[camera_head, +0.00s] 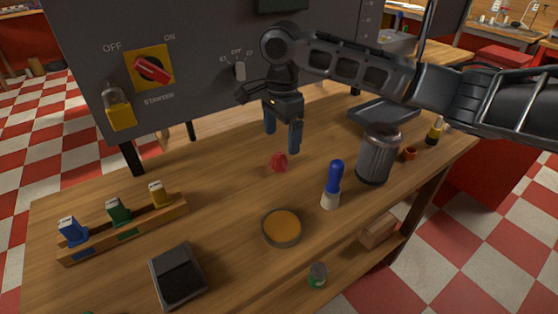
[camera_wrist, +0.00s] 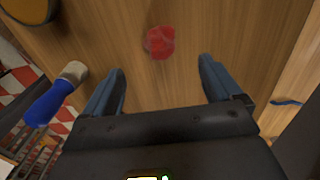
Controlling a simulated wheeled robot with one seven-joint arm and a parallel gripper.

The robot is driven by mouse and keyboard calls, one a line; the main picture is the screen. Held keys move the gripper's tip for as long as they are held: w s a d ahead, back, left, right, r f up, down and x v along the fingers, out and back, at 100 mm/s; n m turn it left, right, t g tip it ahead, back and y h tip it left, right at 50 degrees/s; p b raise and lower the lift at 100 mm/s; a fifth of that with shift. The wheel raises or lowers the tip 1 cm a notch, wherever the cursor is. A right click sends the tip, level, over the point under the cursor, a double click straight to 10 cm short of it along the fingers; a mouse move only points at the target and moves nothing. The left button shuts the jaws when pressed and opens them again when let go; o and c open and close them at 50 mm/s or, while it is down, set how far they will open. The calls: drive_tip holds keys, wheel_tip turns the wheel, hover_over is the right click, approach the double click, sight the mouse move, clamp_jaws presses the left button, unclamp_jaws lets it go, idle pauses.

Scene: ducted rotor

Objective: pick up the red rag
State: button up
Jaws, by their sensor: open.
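The red rag (camera_head: 278,162) lies crumpled on the wooden workbench (camera_head: 225,215), near its middle. It also shows in the wrist view (camera_wrist: 159,42), at the top centre, beyond my fingertips and roughly between their lines. My gripper (camera_head: 283,142) points down above the bench, just behind and above the rag in the head view. Its two blue-grey fingers are apart with nothing between them, and in the wrist view (camera_wrist: 162,82) the gap is empty. The gripper does not appear to touch the rag.
A blue-and-white bottle (camera_head: 333,184), a metal canister (camera_head: 377,155) and a round orange-topped tin (camera_head: 282,228) stand right and front of the rag. A rack (camera_head: 125,229) with coloured pieces is at left. A grey panel (camera_head: 200,60) rises behind. Bare wood surrounds the rag.

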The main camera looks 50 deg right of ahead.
sight(279, 152)
drive_tip(key=shift+w+a+f, duration=0.1)
drive_tip(key=shift+f, duration=1.45)
drive_tip(key=shift+w+a+f, duration=0.1)
drive_tip(key=shift+f, duration=1.45)
drive_tip(key=c, duration=1.2)
drive_tip(key=shift+r, duration=0.1)
drive_tip(key=shift+r, duration=0.55)
wheel_tip(279, 152, up, 3)
drive_tip(key=shift+f, duration=0.1)
drive_tip(key=s+d+r, duration=0.1)
drive_tip(key=s+r, duration=0.1)
drive_tip(key=s, duration=0.1)
drive_tip(key=s+d+r, duration=0.2)
drive_tip(key=s, duration=0.2)
drive_tip(key=s+d+r, duration=0.1)
drive_tip(key=s+r, duration=0.2)
drive_tip(key=shift+s+d+b, duration=0.35)
drive_tip(key=shift+d, duration=0.05)
